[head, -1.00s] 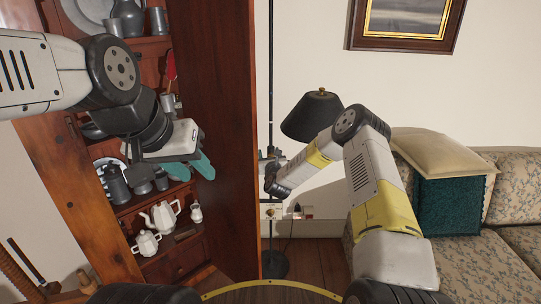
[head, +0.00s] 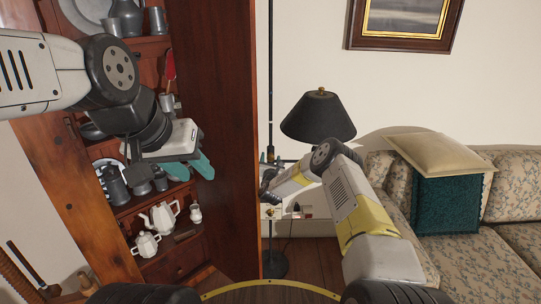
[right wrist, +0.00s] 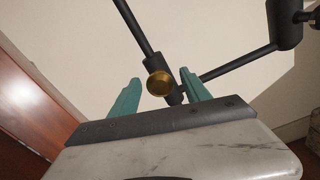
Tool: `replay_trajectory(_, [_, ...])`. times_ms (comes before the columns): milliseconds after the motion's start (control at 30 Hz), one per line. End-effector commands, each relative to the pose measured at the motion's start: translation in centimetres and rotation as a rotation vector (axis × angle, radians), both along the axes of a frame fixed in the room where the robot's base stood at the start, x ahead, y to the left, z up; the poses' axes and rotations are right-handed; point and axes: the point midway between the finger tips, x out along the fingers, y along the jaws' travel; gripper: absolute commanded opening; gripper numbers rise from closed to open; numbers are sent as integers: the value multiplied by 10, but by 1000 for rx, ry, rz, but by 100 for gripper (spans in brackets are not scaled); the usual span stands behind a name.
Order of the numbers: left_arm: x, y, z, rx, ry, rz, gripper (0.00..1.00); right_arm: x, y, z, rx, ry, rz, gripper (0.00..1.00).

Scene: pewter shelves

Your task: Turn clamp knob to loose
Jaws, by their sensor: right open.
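The round brass clamp knob (right wrist: 159,83) shows in the right wrist view, at a joint of dark rods on the stand (head: 270,90). My right gripper (right wrist: 160,78) is open, with one teal finger to each side of the knob in that view. I cannot tell whether the knob lies fully between the fingers or beyond their tips; no contact shows. In the head view my right gripper (head: 267,183) is beside the stand pole, its fingers hard to make out. My left gripper (head: 192,168) is open and empty in front of the cabinet shelves.
A wooden cabinet (head: 225,130) with pewter and white pots stands at the left, its panel close to the stand. A black lampshade (head: 318,116) is above my right forearm. A patterned sofa (head: 510,190) with a cushion (head: 440,155) is at the right.

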Motion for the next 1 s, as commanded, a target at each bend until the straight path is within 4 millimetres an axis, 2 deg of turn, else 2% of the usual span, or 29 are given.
replay_trajectory(267, [0, 0, 0, 0, 0, 0, 36, 2, 0, 0, 0, 0, 0, 55])
replay_trajectory(367, [0, 0, 0, 0, 0, 0, 36, 2, 0, 0, 0, 0, 0, 40])
replay_trajectory(567, [0, 0, 0, 0, 0, 0, 36, 2, 0, 0, 0, 0, 0, 0])
replay_trajectory(1000, [0, 0, 0, 0, 0, 0, 36, 2, 0, 1, -83, -1, 0, 0])
